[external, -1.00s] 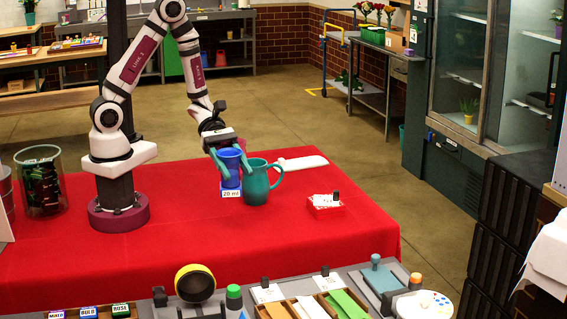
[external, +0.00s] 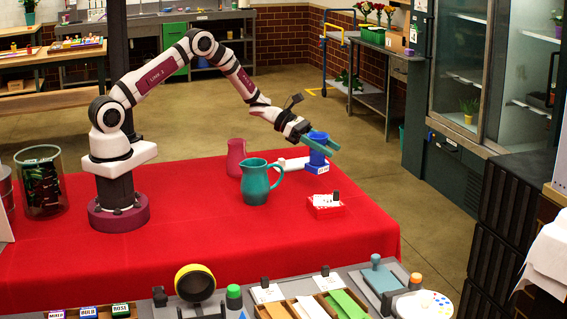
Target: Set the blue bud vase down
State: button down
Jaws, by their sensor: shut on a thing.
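The blue bud vase (external: 317,158) is upright near the far right part of the red table, with a blue and white base part under it. My gripper (external: 320,143) is shut around the upper part of the vase, its teal fingers on the vase's sides. The vase looks to be at or just above a white flat object (external: 290,164) on the cloth; I cannot tell whether its base touches anything.
A small red box of white cards (external: 325,205) lies in front of the vase. The red cloth (external: 190,255) is clear at front left.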

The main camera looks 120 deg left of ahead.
jog(key=a+f, duration=0.2)
jog(key=f, duration=0.1)
jog(key=s+a+f, duration=0.1)
jog(key=f, duration=0.1)
jog(key=shift+f, duration=0.45)
jog(key=shift+c, duration=1.3)
grip_release()
jog(key=shift+f, duration=0.15)
